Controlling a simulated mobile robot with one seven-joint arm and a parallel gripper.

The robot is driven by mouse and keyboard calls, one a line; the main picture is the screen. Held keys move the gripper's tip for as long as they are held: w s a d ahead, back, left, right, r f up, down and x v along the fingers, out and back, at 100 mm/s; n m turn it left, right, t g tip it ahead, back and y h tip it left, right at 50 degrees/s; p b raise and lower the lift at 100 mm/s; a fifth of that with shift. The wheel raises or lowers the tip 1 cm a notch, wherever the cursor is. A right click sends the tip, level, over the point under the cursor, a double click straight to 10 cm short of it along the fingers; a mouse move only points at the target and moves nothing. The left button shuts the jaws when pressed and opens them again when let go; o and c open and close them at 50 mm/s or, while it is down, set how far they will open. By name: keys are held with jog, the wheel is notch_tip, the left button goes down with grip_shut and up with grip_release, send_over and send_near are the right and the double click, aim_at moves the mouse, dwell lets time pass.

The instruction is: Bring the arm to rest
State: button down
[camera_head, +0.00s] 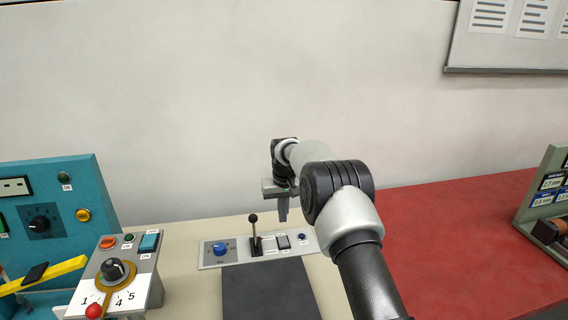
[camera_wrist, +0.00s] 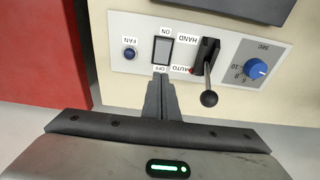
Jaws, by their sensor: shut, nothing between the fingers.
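My gripper (camera_head: 282,211) is shut and empty. In the head view it points down above the light control plate (camera_head: 215,263), to the right of the black lever (camera_head: 254,232). In the wrist view my gripper's closed fingertips (camera_wrist: 160,78) lie over the lower edge of the ON/OFF rocker switch (camera_wrist: 161,50). I cannot tell whether they touch it. The lever also shows in the wrist view (camera_wrist: 208,85), with HAND and AUTO labels beside it. A blue SEC knob (camera_wrist: 256,68) and a small blue FAN button (camera_wrist: 129,54) sit on the same plate.
A teal panel (camera_head: 80,190) and a grey box with a numbered dial (camera_head: 115,270) stand at the left. A dark flat panel (camera_head: 268,292) lies in front of the plate. The red tabletop (camera_head: 460,250) at the right is largely clear. A white wall (camera_head: 200,90) stands behind.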

jog(key=s+d+r+t+p, duration=0.1)
jog(key=s+d+r, duration=0.3)
jog(key=r, duration=0.6)
jog(key=s+d+r+p, duration=0.1)
jog(key=s+d+r, duration=0.1)
jog(key=s+r, duration=0.65)
jog(key=s+d+r+t+p, duration=0.1)
jog(key=s+d+r+p, duration=0.2)
jog(key=r, duration=0.9)
jog(key=s+d+r+m+t, duration=0.1)
jog(key=s+d+r, duration=0.15)
jog(key=s, duration=0.65)
jog(key=s+d+r+m, duration=0.1)
jog(key=s+r, duration=0.2)
jog(key=s, duration=0.6)
jog(key=s+d+f+p, duration=0.2)
jog(key=s+f, duration=0.1)
jog(key=s, duration=0.8)
jog(key=shift+s+t, duration=0.35)
jog(key=shift+t, duration=0.05)
